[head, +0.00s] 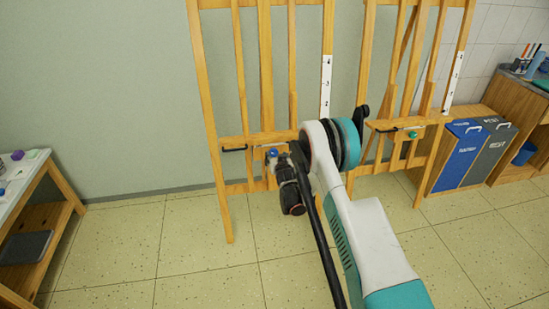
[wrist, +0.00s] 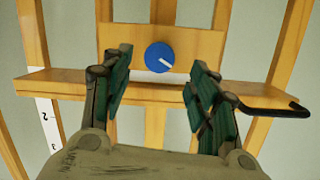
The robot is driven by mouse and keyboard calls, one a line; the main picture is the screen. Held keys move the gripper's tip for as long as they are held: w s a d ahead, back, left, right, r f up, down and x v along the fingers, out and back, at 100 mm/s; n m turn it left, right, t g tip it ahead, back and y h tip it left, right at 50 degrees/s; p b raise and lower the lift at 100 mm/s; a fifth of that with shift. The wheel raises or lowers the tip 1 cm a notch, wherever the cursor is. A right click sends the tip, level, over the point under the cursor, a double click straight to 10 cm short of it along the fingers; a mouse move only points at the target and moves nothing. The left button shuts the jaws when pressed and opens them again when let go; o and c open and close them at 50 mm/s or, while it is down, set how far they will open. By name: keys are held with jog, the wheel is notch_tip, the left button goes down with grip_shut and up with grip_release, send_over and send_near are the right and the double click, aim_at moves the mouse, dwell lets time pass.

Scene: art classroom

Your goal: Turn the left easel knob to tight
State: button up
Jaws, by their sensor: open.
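The left easel (head: 201,85) is a wooden frame against the wall. Its knob is a blue disc with a white pointer line, seen in the wrist view (wrist: 159,57) on the wooden block above the ledge. The pointer slants toward the lower right. In the head view the knob (head: 272,153) shows just above my gripper. My gripper (wrist: 155,88) is open, with green-padded fingers to the left and right below the knob in the picture. Nothing is between the fingers, and the knob is not gripped. In the head view my arm covers part of the easel's right side.
A second easel (head: 462,50) with a green knob (head: 412,134) stands to the right. A black hooked rod (wrist: 275,110) sticks out at the ledge's right. Blue and grey bins (head: 462,158) stand far right. A low table (head: 45,168) is at left. The floor between is clear.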

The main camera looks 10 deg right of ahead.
aim_at(274, 153)
jog(key=shift+b+x, duration=0.75)
jog(key=shift+x, duration=2)
jog(key=shift+c, duration=0.5)
jog(key=c, duration=1)
